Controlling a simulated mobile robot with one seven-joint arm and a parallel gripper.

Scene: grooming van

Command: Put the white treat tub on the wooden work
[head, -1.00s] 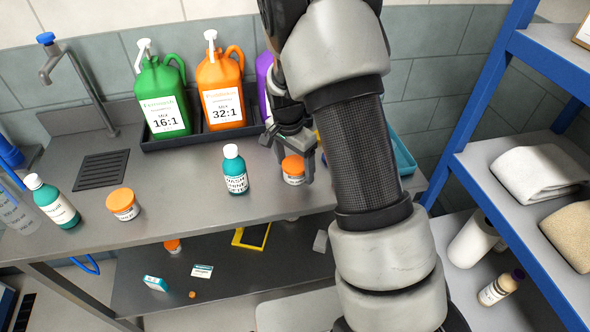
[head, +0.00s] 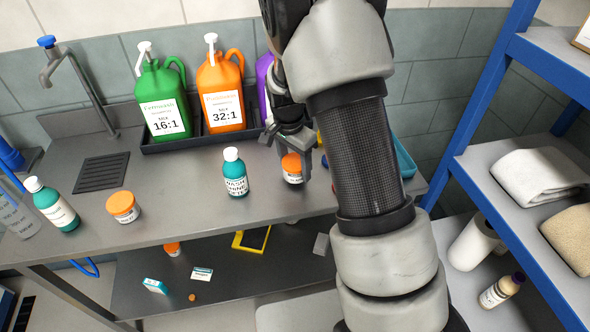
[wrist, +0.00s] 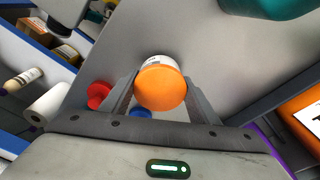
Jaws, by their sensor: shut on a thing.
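My gripper (head: 292,157) is shut on a small white-bodied tub with an orange lid (head: 292,168), over the right part of the grey counter. In the wrist view the held tub (wrist: 161,84) sits upright between the two fingers (wrist: 160,100), its lid facing the camera. A similar orange-lidded tub (head: 123,207) stands at the counter's left front. I cannot tell for sure which tub is the treat tub. No wooden work surface can be made out in either view.
A teal bottle (head: 235,174) stands just left of my gripper. Green (head: 163,98) and orange (head: 221,92) jugs stand in a dark tray behind. A blue-framed shelf (head: 480,125) with towels is at right. The grey counter (head: 180,200) is clear between the left tub and teal bottle.

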